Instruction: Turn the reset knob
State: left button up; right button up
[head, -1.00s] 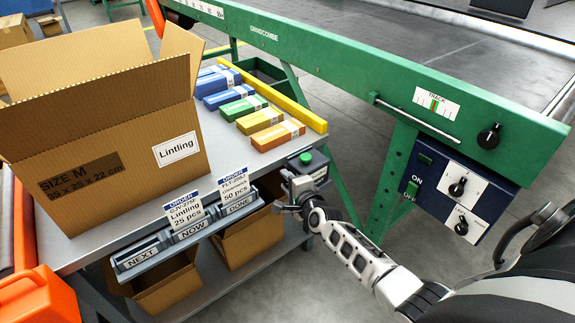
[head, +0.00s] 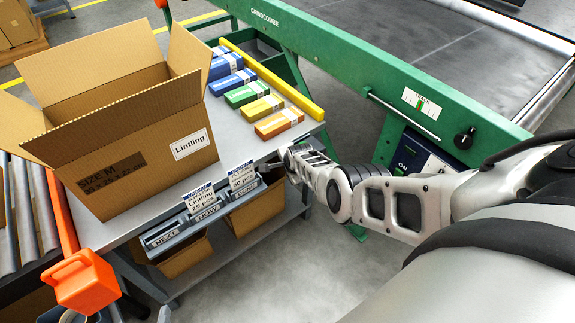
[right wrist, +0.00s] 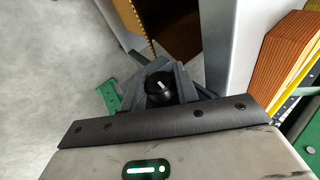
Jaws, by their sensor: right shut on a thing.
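The reset knob (right wrist: 161,88) is black and round with a white pointer mark. It shows in the right wrist view, between the dark fingers of my right gripper (right wrist: 163,80). The fingers are shut on it, though their exact contact is partly hidden. In the head view my right gripper (head: 284,165) is at the front right corner of the table, and my own arm hides the knob and its control box. My left gripper is in no view.
An open carton (head: 145,150) labelled Lintling stands on the grey table (head: 222,145). Several coloured packs (head: 253,106) lie beside a yellow bar (head: 275,80). Order cards stand in a rack (head: 165,236) on the front edge. The green machine (head: 345,55) is behind.

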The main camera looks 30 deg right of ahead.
jog(key=shift+s+f+g, duration=0.1)
jog(key=shift+g, duration=0.5)
dwell(0.3)
jog(key=o, duration=0.9)
